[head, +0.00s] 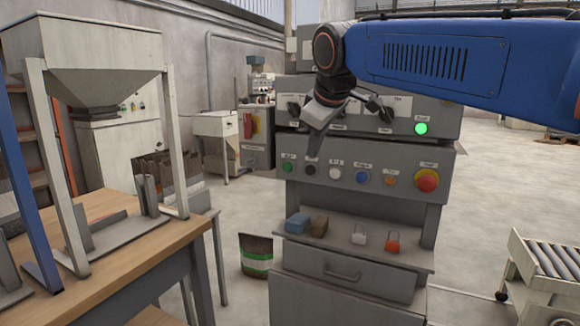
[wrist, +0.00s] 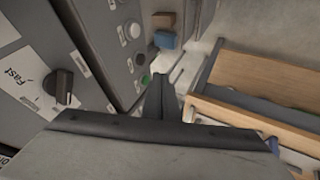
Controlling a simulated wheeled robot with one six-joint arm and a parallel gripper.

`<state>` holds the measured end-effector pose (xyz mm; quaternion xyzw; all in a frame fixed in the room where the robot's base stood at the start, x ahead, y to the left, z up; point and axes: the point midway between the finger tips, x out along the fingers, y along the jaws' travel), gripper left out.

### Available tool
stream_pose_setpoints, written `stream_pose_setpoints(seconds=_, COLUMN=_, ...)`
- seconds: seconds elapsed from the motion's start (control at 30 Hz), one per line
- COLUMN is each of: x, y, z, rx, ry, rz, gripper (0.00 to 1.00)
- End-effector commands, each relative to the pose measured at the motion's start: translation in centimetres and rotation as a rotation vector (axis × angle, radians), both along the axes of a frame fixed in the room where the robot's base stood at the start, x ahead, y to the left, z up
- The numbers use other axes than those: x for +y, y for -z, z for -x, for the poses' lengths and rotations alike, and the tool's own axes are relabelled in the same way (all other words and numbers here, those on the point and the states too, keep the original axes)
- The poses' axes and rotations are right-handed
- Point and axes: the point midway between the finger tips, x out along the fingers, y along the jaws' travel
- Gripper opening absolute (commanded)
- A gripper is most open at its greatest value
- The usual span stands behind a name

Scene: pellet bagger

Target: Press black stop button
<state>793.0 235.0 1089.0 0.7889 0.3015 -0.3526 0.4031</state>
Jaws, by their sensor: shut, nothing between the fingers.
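The black button (head: 310,169) sits on the lower grey panel in the head view, between a green button (head: 287,168) and a white button (head: 335,173). My gripper (head: 313,156) is shut and empty, its tip pointing down just above the black button in the picture. In the wrist view the fingertips (wrist: 160,78) show beside the green button (wrist: 146,79), with the black button (wrist: 140,58) and white button (wrist: 133,32) farther up the panel. I see no clear contact; the gap to the panel is hard to judge.
A blue button (head: 361,176), an orange button (head: 389,180) and a red mushroom button (head: 427,180) continue the row. Knobs and a lit green lamp (head: 421,128) are above. A shelf below holds a blue block (head: 297,222), a brown block and padlocks. A wooden table (head: 130,262) stands left.

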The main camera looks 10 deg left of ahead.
Motion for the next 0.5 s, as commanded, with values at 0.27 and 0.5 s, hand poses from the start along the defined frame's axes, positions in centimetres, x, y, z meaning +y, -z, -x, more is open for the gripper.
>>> stream_pose_setpoints(seconds=0.27, x=0.29, y=-0.11, z=-0.09, rx=-0.002, ry=-0.006, rz=0.002, gripper=0.00)
stream_pose_setpoints(seconds=0.5, x=0.40, y=0.49, z=-0.48, rx=0.000, ry=-0.004, rz=0.003, gripper=0.00)
